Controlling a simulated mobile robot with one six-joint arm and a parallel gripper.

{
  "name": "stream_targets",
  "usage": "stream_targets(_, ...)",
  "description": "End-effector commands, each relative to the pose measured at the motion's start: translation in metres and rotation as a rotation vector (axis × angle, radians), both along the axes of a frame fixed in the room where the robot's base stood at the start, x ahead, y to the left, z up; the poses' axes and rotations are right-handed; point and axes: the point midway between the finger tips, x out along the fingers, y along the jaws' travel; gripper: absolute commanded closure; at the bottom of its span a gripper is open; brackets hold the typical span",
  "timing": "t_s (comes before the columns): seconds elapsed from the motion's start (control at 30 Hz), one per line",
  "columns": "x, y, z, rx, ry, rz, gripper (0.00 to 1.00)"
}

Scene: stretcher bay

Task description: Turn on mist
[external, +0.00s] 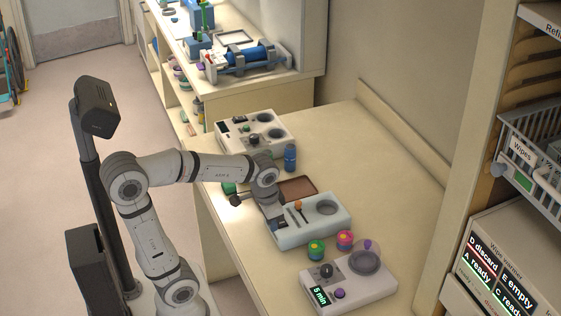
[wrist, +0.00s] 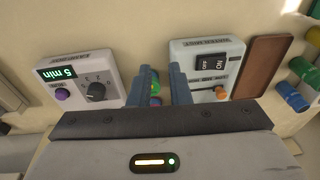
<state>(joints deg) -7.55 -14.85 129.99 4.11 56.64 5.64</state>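A pale blue-grey unit (external: 312,222) with a round well and an orange-knobbed lever stands on the counter. In the wrist view, the unit (wrist: 190,52) carries a dark rocker switch (wrist: 211,62) with ON/OFF-type lettering, an orange knob (wrist: 221,92) and a label that seems to end in "MIST". My gripper (external: 274,212) is over the left end of this unit and hides part of it. In the wrist view my gripper (wrist: 163,76) shows two blue fingers with a narrow gap and nothing held. The right finger is left of the switch, apart from it in the picture.
A white unit (external: 350,282) with a "5 min" display and dark knob stands at the front. Green (external: 316,250) and pink (external: 344,239) jars stand between the units. A brown tray (external: 299,188), a blue bottle (external: 290,157) and another white unit (external: 255,131) are behind.

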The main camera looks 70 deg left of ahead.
Motion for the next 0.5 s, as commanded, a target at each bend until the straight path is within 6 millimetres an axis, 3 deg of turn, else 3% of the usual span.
stream_targets(0.03,0.014,0.015,0.018,0.013,0.021,0.007,0.87)
stream_targets(0.2,0.048,0.057,0.042,0.050,0.082,0.011,1.00)
stream_targets(0.33,0.063,0.082,0.051,0.067,0.115,0.013,1.00)
stream_targets(0.5,0.072,0.097,0.055,0.077,0.134,0.012,1.00)
